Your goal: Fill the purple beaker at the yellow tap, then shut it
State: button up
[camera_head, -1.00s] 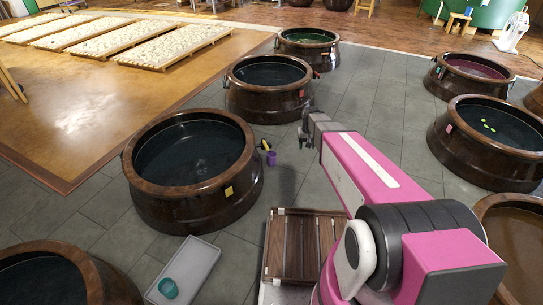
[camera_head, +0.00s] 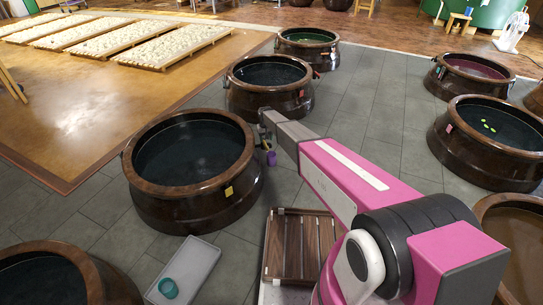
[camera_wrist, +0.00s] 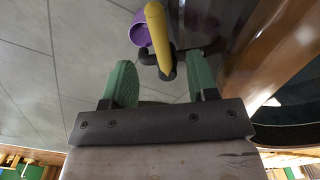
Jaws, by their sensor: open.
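The yellow tap lever (camera_wrist: 157,35) shows in the wrist view, lying over a dark tap body (camera_wrist: 166,60) on the side of a brown jar. The purple beaker (camera_wrist: 138,28) is beside and partly behind the lever. In the head view the purple beaker (camera_head: 271,158) stands at the jar's right side; my gripper mostly hides the tap there. My gripper (camera_wrist: 160,62) is open, its two green fingers either side of the tap body and lever, apart from both. It also shows in the head view (camera_head: 265,126), above the beaker. The beaker's contents and any water flow cannot be made out.
The large brown jar (camera_head: 139,192) holds dark water and carries a yellow tag (camera_head: 228,191). A wooden slatted rack (camera_head: 283,249) and a white tray (camera_head: 206,262) with a teal cup (camera_head: 168,288) are in front. Grey floor between is clear.

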aim_at(266, 146)
notch_tip(266, 146, down, 6)
jog(key=shift+f, duration=0.3)
jog(key=shift+c, duration=1)
grip_shut()
jog(key=shift+d+f, duration=0.1)
jog(key=shift+f, duration=0.15)
jog(key=shift+w+d+f+n, duration=0.1)
jog(key=shift+w+d+n, duration=0.25)
jog(key=shift+n, duration=0.45)
jog(key=shift+w+d+n, duration=0.2)
jog(key=shift+d+n, duration=0.3)
jog(key=shift+n, duration=0.3)
jog(key=shift+w+d+f+n, duration=0.1)
jog(key=shift+w+d+n, duration=0.25)
jog(key=shift+n, duration=0.45)
jog(key=shift+s, duration=0.1)
